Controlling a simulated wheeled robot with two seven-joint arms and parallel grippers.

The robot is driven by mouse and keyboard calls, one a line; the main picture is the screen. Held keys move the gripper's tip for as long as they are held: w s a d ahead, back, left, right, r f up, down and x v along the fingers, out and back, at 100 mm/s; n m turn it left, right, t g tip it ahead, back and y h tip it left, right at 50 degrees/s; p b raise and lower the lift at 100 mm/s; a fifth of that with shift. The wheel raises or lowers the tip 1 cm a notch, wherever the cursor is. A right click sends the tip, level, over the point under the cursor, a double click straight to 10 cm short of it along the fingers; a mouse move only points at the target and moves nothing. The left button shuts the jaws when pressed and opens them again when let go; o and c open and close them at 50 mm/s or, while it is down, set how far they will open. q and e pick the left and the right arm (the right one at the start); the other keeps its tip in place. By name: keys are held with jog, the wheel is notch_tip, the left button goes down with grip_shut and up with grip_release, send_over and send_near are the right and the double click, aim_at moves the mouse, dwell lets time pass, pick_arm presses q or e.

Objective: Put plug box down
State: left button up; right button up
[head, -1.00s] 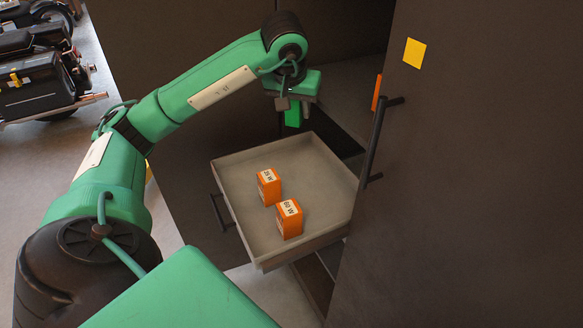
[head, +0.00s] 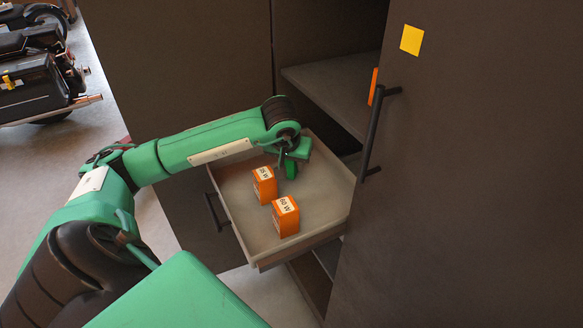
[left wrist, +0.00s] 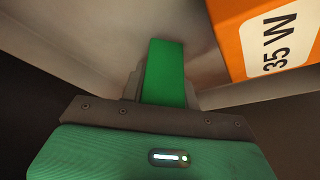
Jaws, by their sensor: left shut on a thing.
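The plug box is a small green block; it shows in the head view (head: 291,171) and in the left wrist view (left wrist: 165,73). My left gripper (head: 290,161) is shut on it and holds it inside the pulled-out grey drawer (head: 240,228), toward the back. In the left wrist view the grey fingers sit on both sides of the block. I cannot tell whether its lower end touches the drawer floor. An orange box marked 35 W (head: 265,187) stands beside it, apart from it. My right gripper is out of view.
A second orange box (head: 286,217) stands nearer the drawer's front. A dark cabinet door (head: 460,190) with a black handle (head: 372,135) and a yellow note (head: 412,40) stands to the right. A grey shelf (head: 330,85) lies behind. The drawer's right side is clear.

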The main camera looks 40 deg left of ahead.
pick_arm(q)
notch_tip(320, 180, down, 2)
jog(key=shift+r, duration=0.1)
jog(key=o, duration=1.1)
